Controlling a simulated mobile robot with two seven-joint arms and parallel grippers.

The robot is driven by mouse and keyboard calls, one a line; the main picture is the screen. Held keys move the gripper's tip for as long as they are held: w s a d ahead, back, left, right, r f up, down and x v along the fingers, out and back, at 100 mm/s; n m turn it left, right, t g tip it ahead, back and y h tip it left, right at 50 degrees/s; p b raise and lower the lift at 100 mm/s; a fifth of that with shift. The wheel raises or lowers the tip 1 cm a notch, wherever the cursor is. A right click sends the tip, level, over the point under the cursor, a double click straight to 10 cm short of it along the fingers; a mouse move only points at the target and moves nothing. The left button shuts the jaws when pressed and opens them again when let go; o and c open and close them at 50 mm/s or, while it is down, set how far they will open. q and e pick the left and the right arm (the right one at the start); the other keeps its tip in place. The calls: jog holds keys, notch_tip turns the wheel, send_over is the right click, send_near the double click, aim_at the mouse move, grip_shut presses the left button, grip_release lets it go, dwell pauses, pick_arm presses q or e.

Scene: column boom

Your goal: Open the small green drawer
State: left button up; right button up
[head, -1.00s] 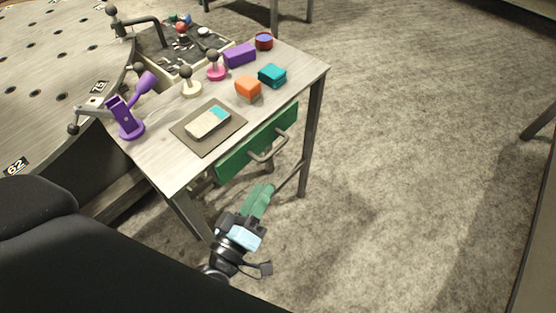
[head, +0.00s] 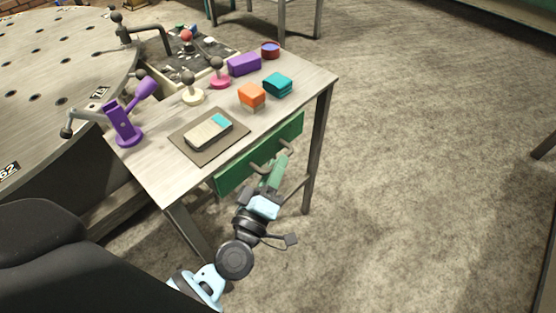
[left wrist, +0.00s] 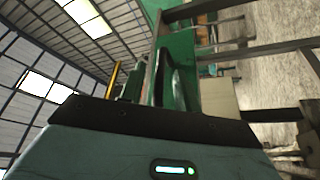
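The small green drawer (head: 232,174) is under the front edge of the grey-topped table. Its front looks flush with the table, so it appears shut. A grey bar handle (head: 257,167) stands out from the drawer front. My left gripper (head: 279,161) has green fingers and is at the right part of the handle, overlapping it in the head view. I cannot tell whether the fingers touch the handle or how far apart they are. In the left wrist view a green surface (left wrist: 184,50), likely the drawer front, lies close ahead. My right gripper is not in view.
On the table (head: 165,180) are a phone-like device (head: 209,133) on a mat, an orange block (head: 251,95), a teal block (head: 278,84) and a purple holder (head: 123,124). A table leg (head: 318,150) stands right of the drawer. The floor on the right is clear.

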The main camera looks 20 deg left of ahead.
pick_arm(q)
jog(key=shift+x, duration=0.95)
grip_shut()
